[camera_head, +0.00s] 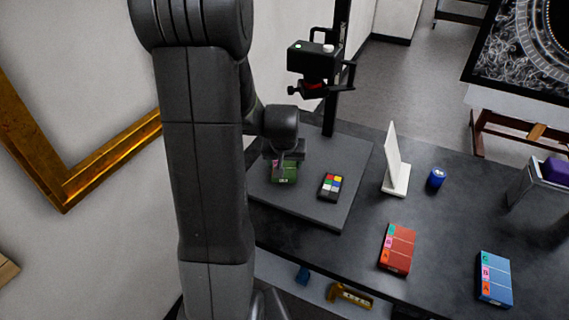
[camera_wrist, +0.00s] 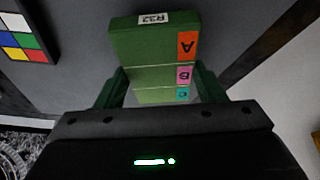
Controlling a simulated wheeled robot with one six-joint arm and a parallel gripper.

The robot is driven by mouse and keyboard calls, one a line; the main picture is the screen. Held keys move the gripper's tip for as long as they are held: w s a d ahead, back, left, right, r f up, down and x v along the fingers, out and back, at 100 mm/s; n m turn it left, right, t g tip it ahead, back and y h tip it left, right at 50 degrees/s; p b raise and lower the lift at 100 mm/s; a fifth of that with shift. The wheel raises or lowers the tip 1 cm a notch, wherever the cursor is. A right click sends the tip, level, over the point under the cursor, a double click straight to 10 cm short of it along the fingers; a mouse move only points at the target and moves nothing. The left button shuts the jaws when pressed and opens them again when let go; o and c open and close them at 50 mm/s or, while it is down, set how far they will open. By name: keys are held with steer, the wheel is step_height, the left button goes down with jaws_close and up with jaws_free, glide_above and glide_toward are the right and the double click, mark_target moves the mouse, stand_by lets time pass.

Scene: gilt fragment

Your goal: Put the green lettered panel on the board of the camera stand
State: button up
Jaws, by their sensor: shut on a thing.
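The green lettered panel (camera_head: 283,173) is in my gripper (camera_head: 286,156), over the left part of the grey board (camera_head: 340,205) of the camera stand. In the wrist view the panel (camera_wrist: 150,45) shows a white label and orange, pink and teal letter tabs. My gripper (camera_wrist: 160,85) is shut on it, with a finger at each side. I cannot tell whether the panel touches the board. The camera stand (camera_head: 330,115) has a black column with a camera (camera_head: 313,60) above the board.
A colour chart (camera_head: 331,186) lies on the board, right of the panel. On the dark table are a white upright plate (camera_head: 392,160), a blue cylinder (camera_head: 436,178), a red lettered panel (camera_head: 398,249) and a blue one (camera_head: 494,279). A gilt frame (camera_head: 40,150) is at left.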

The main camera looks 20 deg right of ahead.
steer(key=shift+f, duration=0.7)
steer(key=shift+f, duration=0.2)
steer(key=o, duration=1)
steer(key=shift+r, duration=0.15)
steer(key=shift+s+r, duration=0.1)
steer(key=shift+r, duration=0.4)
steer(key=v, duration=1.1)
steer(key=shift+s, duration=0.1)
